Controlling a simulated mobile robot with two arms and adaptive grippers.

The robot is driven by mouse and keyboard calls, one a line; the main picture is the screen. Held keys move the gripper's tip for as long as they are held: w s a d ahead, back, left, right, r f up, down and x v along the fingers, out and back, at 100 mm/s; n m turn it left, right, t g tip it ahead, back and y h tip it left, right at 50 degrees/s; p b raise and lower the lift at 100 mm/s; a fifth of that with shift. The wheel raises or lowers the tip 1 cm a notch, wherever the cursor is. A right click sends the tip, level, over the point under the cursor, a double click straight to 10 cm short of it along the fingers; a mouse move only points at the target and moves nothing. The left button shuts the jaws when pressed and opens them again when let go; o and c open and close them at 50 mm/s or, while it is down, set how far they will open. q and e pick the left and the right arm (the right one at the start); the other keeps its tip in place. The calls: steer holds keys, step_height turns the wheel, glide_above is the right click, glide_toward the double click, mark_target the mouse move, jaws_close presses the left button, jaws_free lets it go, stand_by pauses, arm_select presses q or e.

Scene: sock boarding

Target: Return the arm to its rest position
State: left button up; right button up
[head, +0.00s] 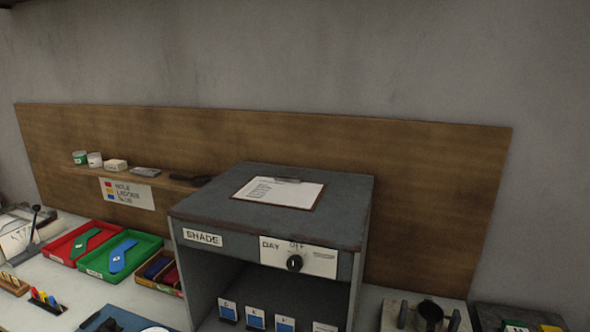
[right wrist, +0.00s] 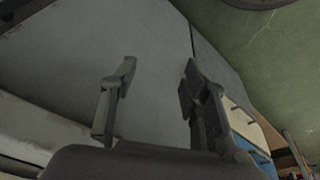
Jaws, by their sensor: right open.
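My right gripper (right wrist: 158,95) shows in the right wrist view, with its two fingers apart and nothing between them. Behind the fingers is a plain grey surface, and the fingers touch nothing that I can make out. Neither gripper nor arm shows in the head view, so where the right gripper stands relative to the bench cannot be told from there. My left gripper is in neither view.
A grey shade cabinet (head: 208,213) stands mid-bench with a clipboard (head: 279,192) on top. Left of it are a red tray (head: 62,254), a green tray (head: 143,256) and a small box (head: 147,284). A wooden backboard (head: 440,190) stands behind.

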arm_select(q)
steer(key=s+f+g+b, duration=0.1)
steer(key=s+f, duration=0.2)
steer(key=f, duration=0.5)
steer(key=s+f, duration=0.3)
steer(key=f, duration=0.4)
arm_select(e)
steer(key=s+f+g, duration=0.1)
steer(key=s+f, duration=0.2)
steer(key=f, duration=0.5)
steer(key=s+f, duration=0.3)
steer(key=f, duration=0.4)
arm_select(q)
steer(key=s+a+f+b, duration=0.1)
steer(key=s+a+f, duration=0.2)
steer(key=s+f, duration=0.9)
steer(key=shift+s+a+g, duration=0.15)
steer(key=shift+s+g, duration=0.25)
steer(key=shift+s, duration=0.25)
arm_select(e)
steer(key=s+d+f, duration=0.3)
steer(key=s+f, duration=0.9)
steer(key=s, duration=0.1)
steer(key=shift+s+d+g, duration=0.15)
steer(key=shift+g, duration=0.25)
